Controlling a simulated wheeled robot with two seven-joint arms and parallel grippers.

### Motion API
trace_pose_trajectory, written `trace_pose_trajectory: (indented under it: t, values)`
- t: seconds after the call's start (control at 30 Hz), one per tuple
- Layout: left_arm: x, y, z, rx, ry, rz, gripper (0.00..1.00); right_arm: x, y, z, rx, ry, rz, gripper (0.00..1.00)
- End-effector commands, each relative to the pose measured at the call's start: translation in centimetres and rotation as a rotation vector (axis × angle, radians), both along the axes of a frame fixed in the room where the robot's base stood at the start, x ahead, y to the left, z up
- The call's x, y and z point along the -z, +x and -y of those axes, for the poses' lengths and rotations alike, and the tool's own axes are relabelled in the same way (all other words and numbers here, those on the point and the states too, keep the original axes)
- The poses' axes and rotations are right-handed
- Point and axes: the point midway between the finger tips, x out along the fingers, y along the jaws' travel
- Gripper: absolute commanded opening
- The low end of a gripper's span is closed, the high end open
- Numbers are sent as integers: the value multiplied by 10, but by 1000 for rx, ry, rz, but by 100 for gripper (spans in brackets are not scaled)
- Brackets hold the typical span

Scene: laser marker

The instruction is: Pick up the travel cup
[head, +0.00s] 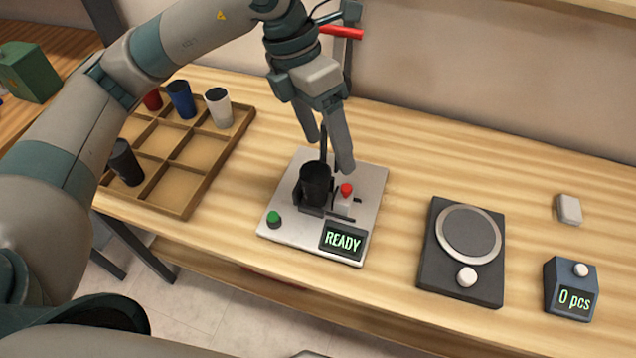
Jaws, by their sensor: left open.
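A black travel cup (316,180) stands upright in the holder of the laser marker (280,227), a pale plate with a green button, a red button and a display reading READY. My left gripper (328,158) comes down from above, its fingers apart, just behind and above the black cup. One finger reaches down to the right of the cup's rim; I cannot tell whether it touches. Other cups stand in the wooden divided tray (187,212): a red one (152,99), a blue one (181,98), a white one (218,106) and a dark one (125,162). My right gripper is not in view.
A black scale (434,275) with a round plate stands right of the marker. Further right are a counter box (570,296) reading 0 pcs and a small grey block (568,209). The tabletop (400,175) between marker and scale is clear. A green box (30,72) is far left.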

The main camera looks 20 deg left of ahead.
Motion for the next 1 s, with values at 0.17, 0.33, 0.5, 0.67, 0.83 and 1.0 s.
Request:
trace_pose_trajectory:
  t: [0.17,0.33,0.5,0.67,0.83,1.0]
  values:
    - [-9,25,-45,-84,180,99,71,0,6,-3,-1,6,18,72]
    - [-12,29,-56,-106,220,118,71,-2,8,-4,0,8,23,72]
    - [-12,29,-55,-104,218,117,71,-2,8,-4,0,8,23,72]
    - [-10,29,-54,-103,217,115,71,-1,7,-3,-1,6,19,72]
    - [3,29,-53,-102,216,112,71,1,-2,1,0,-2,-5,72]
    - [29,32,-51,-102,216,110,71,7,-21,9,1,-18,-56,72]
